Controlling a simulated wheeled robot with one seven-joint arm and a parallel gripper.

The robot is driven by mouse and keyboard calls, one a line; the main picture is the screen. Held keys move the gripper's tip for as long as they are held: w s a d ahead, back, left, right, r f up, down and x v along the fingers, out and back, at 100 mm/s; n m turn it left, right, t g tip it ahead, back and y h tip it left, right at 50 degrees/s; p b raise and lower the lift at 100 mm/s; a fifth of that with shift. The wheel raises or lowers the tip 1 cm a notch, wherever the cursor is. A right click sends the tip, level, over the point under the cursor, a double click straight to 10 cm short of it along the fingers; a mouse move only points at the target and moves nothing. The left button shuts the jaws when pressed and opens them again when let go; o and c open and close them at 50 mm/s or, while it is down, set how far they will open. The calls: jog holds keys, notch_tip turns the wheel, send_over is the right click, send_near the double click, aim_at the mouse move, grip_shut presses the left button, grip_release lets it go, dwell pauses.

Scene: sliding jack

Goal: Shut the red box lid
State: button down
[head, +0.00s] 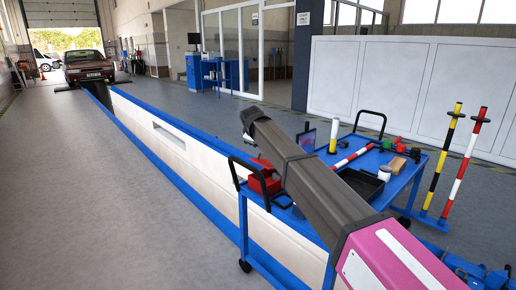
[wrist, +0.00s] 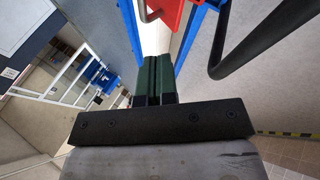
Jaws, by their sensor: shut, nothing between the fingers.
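The red box (head: 262,183) sits at the near left corner of the blue cart in the head view. My arm covers its right part, and I cannot tell clearly how its lid stands. In the wrist view a red part of it (wrist: 168,12) shows at the top edge, cut off by the frame. My gripper (wrist: 154,62) points toward the blue cart edge, with its green fingers together and nothing between them. The fingers appear apart from the red part. In the head view the far end of my arm is above and left of the box.
The blue cart (head: 402,186) carries a black tray, a white cup, a brown block and a red-white rod. Its black handle (wrist: 223,48) curves at the upper right of the wrist view. Striped posts (head: 464,160) stand right of the cart. Open floor (head: 100,200) lies left.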

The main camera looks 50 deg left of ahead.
jog(key=m+g+h, duration=0.1)
jog(key=m+g, duration=0.2)
jog(key=g, duration=0.4)
send_near(267, 166)
jog(key=x, duration=0.5)
jog(key=shift+s+f, duration=0.2)
jog(key=shift+s+a+f, duration=0.1)
jog(key=shift+s+f, duration=0.15)
jog(key=shift+f, duration=0.3)
jog(key=shift+f, duration=0.1)
notch_tip(267, 166, down, 8)
jog(key=s+t, duration=0.2)
jog(key=shift+s+f+t, duration=0.15)
jog(key=shift+s+t, duration=0.15)
jog(key=shift+s, duration=0.1)
